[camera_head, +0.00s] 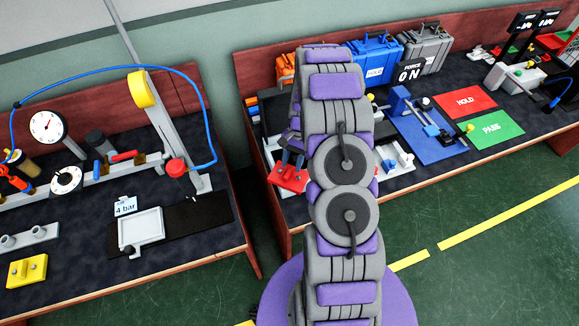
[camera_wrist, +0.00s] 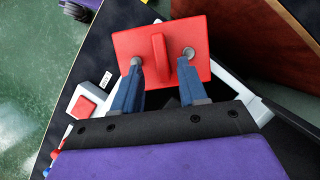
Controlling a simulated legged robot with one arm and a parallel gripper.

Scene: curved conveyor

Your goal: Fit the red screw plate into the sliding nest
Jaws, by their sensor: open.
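The red screw plate (camera_head: 288,179) is at the left end of the right bench. In the wrist view the red screw plate (camera_wrist: 203,32) shows a raised red rib (camera_wrist: 160,57) and two grey screw heads. My gripper (camera_wrist: 160,62) is open, its blue fingers on either side of the rib, with a gap on each side. In the head view my gripper (camera_head: 291,158) is just above the plate, partly hidden by my arm. A pale square frame with a small handle, seemingly the sliding nest (camera_head: 122,234), sits on a black strip on the left bench and looks empty.
A white tray (camera_wrist: 252,103) lies under and beside the plate, with a red square button (camera_wrist: 84,106) nearby. A gap of green floor separates the benches. Around the nest stand a gauge (camera_head: 46,126), a "4 bar" sign (camera_head: 125,206) and a slanted post with a red knob (camera_head: 176,168).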

